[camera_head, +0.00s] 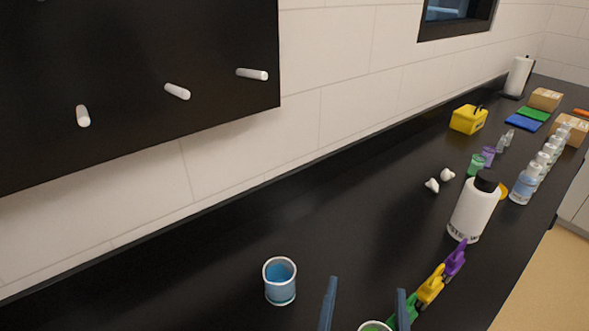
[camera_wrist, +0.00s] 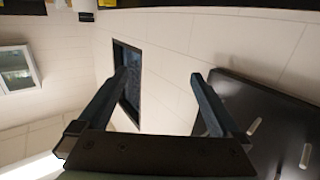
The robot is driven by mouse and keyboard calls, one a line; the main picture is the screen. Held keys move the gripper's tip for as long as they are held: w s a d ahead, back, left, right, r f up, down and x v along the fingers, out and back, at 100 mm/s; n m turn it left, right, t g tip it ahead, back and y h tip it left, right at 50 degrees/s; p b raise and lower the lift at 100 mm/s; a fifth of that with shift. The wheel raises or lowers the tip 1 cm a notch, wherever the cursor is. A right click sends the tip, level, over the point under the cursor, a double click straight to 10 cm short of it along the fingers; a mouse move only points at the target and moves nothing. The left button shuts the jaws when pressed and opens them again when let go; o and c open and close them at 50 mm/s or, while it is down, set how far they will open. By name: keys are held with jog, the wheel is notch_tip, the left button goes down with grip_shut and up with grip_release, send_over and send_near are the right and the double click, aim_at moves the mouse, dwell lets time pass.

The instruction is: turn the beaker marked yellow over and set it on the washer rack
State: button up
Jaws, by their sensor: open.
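The washer rack (camera_head: 140,75) is a black board on the wall at the upper left, with white pegs; its edge also shows at the right of the wrist view (camera_wrist: 265,105). No peg in view carries a beaker. A beaker with blue contents or colouring (camera_head: 280,281) stands upright on the bench. A green one (camera_head: 375,326) is cut off by the bottom edge, between my fingers in the picture. I cannot make out a beaker marked yellow. My gripper (camera_head: 367,286) is open; its spread fingers in the wrist view (camera_wrist: 161,76) have nothing between them.
A white bottle with black cap (camera_head: 474,210) stands on the black bench (camera_head: 340,215), hiding part of something yellow (camera_head: 503,191). Green, yellow (camera_head: 430,288) and purple clips lie in front. Several clear bottles line the right edge. The bench's middle left is clear.

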jog(key=w+a+r+n+t+y, duration=0.1)
jog(key=w+a+r+t, duration=0.15)
jog(key=r, duration=0.75)
jog(key=w+a+r+t, duration=0.2)
jog(key=r+t, duration=0.1)
jog(key=r, duration=0.7)
jog(key=s+a+r+n+t+y, duration=0.1)
jog(key=s+a+r+t, duration=0.1)
jog(key=r, duration=0.8)
jog(key=s+a+r+n+t+y, duration=0.1)
jog(key=s+a+r+t+y, duration=0.1)
jog(key=r, duration=0.8)
jog(key=s+a+t, duration=0.1)
jog(key=s, duration=0.1)
jog(key=shift+s+r, duration=0.35)
jog(key=shift+s, duration=0.05)
jog(key=shift+a, duration=0.15)
